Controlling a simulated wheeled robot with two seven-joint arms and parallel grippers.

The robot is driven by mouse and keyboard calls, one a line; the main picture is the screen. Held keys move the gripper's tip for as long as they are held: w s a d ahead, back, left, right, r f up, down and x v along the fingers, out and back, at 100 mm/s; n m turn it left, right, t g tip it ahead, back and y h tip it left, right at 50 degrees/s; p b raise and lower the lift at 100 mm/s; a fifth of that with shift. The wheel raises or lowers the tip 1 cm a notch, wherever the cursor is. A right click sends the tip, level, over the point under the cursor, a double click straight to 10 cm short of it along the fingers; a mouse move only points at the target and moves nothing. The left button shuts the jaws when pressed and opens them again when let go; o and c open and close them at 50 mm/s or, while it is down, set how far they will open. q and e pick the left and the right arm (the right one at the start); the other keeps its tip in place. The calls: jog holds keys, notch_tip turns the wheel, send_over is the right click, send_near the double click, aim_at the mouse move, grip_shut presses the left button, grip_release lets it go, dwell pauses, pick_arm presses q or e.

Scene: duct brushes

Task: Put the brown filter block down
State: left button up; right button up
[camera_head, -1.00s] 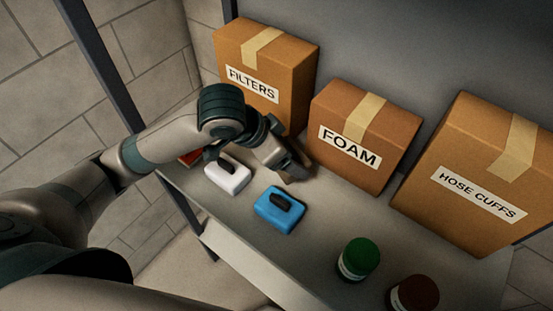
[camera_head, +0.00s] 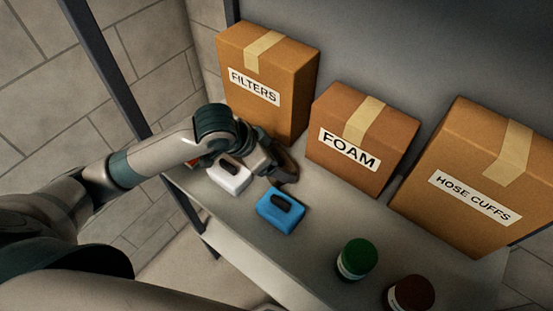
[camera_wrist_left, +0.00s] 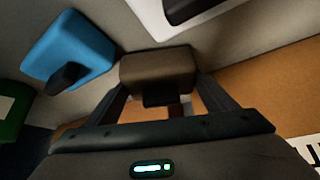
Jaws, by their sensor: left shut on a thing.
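The brown filter block (camera_wrist_left: 158,67) is between the fingers of my left gripper (camera_wrist_left: 162,88) in the left wrist view. The gripper is shut on it. In the head view my left gripper (camera_head: 273,171) is low over the shelf, in front of the FILTERS box and behind the white and blue blocks. The block is mostly hidden there by the gripper. Whether its underside touches the shelf, I cannot tell. My right gripper is not in view.
The white block (camera_head: 229,180) and blue block (camera_head: 292,216) stand on the grey shelf (camera_head: 315,238). The FILTERS box (camera_head: 285,80), FOAM box (camera_head: 350,178) and HOSE CUFFS box (camera_head: 440,220) stand behind. A green-lidded jar (camera_head: 357,255) and a brown-lidded jar (camera_head: 411,293) are at the front right.

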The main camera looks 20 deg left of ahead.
pick_arm(q)
jog(key=shift+f, duration=0.4)
jog(key=o, duration=1.1)
jog(key=shift+f, duration=0.1)
jog(key=shift+c, duration=0.2)
